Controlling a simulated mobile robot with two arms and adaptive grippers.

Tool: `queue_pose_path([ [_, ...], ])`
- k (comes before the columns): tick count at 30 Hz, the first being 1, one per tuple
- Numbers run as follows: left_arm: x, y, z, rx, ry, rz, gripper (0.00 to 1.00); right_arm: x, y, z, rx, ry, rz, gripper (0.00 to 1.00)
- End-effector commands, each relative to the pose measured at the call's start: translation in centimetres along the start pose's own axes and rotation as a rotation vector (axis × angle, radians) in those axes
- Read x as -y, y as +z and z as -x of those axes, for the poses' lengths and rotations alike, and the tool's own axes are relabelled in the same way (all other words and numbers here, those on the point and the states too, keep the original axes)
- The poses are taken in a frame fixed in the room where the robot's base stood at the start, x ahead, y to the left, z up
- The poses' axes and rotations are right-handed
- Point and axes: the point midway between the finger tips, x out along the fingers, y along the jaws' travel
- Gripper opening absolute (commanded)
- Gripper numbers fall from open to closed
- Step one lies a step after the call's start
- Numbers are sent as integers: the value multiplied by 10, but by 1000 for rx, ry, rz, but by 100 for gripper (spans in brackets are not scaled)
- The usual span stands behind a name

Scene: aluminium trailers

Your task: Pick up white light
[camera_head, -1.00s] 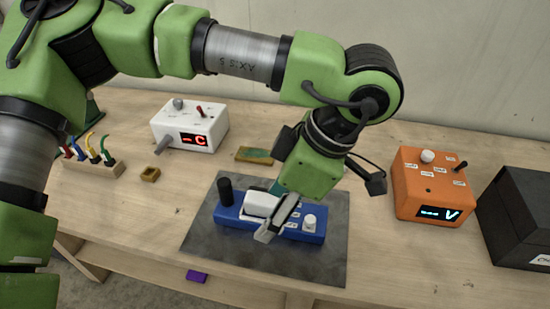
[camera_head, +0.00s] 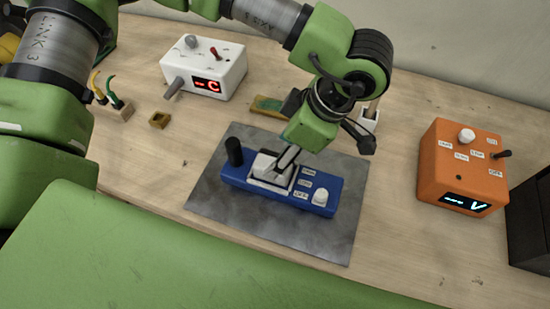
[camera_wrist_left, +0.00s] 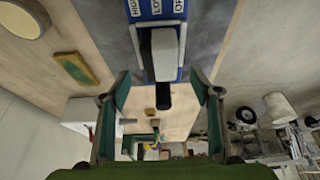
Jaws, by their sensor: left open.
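A blue box (camera_head: 240,182) lies on a dark grey mat (camera_head: 225,207). It carries a black cylinder (camera_head: 234,151), a white block (camera_head: 266,163) in a dark recess, small labels and a white knob (camera_head: 320,196). I cannot tell for sure which white part is the light. My left gripper (camera_head: 286,160) is at the white block, partly covering it. In the left wrist view the gripper (camera_wrist_left: 160,80) is open, one finger on each side of the white block (camera_wrist_left: 162,68), with gaps between. My right gripper is not seen.
A white box (camera_head: 225,72) with a red display stands at the back left, an orange box (camera_head: 445,170) at the right, beside a black box (camera_head: 530,215). The mat's front part is clear.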

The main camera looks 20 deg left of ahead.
Motion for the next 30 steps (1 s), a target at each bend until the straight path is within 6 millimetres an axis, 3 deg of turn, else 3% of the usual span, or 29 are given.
queue_pose_path([
  [6,1,0,-17,-3,-2,-2,58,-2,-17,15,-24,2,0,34],
  [13,0,2,-49,-1,-1,1,58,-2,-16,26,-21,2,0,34],
  [21,0,3,-55,1,2,1,58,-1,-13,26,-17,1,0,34],
  [22,0,3,-55,1,2,1,55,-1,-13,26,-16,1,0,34],
  [27,0,3,-55,0,2,1,13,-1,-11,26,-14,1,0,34],
  [30,0,3,-54,0,2,1,13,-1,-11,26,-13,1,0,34],
])
